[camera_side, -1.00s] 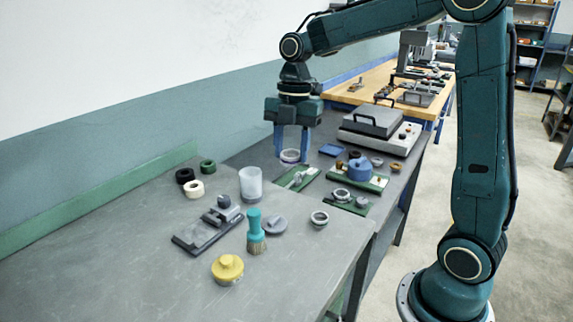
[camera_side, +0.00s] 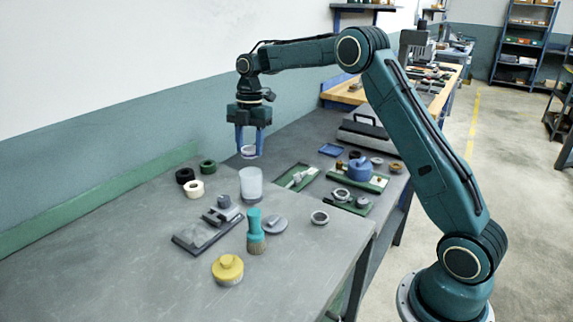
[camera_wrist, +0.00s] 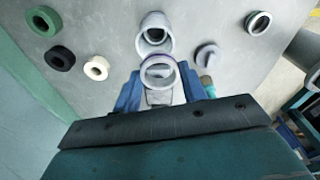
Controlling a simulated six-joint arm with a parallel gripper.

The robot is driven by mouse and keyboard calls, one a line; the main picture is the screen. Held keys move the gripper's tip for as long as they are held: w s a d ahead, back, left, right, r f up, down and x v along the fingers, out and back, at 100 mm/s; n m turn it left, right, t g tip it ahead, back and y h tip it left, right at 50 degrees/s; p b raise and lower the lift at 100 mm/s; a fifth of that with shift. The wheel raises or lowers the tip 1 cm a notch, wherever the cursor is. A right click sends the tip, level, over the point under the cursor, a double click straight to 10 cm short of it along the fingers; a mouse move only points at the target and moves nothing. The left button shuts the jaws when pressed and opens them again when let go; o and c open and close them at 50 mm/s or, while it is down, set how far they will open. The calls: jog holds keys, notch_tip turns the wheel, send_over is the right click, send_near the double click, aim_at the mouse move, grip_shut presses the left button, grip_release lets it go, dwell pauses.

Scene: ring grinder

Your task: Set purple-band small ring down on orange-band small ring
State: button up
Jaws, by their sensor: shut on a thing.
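My gripper (camera_side: 249,151) is shut on a pale small ring (camera_side: 249,155), held in the air between the blue fingers. In the wrist view the ring (camera_wrist: 158,71) shows as an open circle between the fingertips. I cannot make out an orange band on any ring.
Black (camera_side: 185,175), green (camera_side: 208,166) and cream (camera_side: 194,188) rings lie left of the cup. A brush (camera_side: 255,232), grey disc (camera_side: 274,224), yellow-topped piece (camera_side: 228,268) and fixture (camera_side: 207,233) stand nearby. The near bench's front is clear.

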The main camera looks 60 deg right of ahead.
jog(key=shift+w+d+f, duration=0.1)
jog(key=shift+w+f, duration=0.1)
jog(key=shift+w, duration=0.1)
jog(key=shift+f, duration=0.2)
jog(key=shift+f, duration=2.25)
jog(key=o, duration=1.1)
jog(key=shift+d+r, duration=0.25)
jog(key=shift+r, duration=1.6)
jog(key=shift+d+r, duration=0.2)
jog(key=shift+r, duration=1.6)
